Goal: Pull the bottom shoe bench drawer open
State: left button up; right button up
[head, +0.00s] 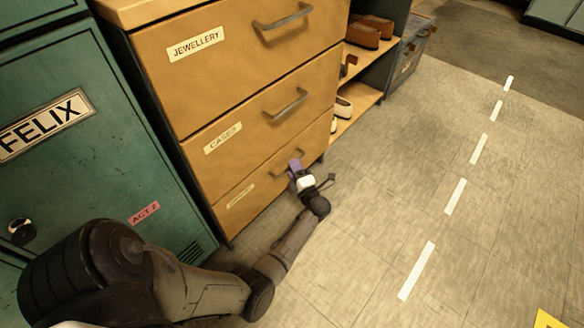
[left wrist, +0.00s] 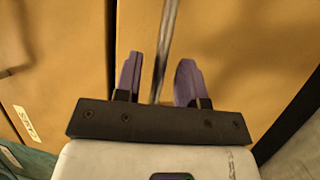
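The wooden drawer unit stands at upper centre in the head view, with its drawers stacked. Its bottom drawer (head: 262,190) looks shut and has a small label too blurred to read. My left gripper (head: 295,168) is at the bottom drawer's bar handle (head: 279,171), with part of the handle hidden behind it. In the left wrist view, the handle bar (left wrist: 166,45) runs between the two purple fingers of my left gripper (left wrist: 158,80). The fingers are apart, with gaps beside the bar. My right gripper is not in view.
Above are the drawers labelled CASES (head: 246,132) and JEWELLERY (head: 225,65). A green locker marked FELIX (head: 80,150) stands at left. Shelves with brown shoes (head: 364,33) and pale shoes (head: 342,106) adjoin at right.

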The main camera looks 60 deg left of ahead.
pick_arm(q)
jog(key=shift+a+r, duration=0.15)
jog(key=shift+a, duration=0.65)
jog(key=shift+c, duration=0.3)
grip_shut()
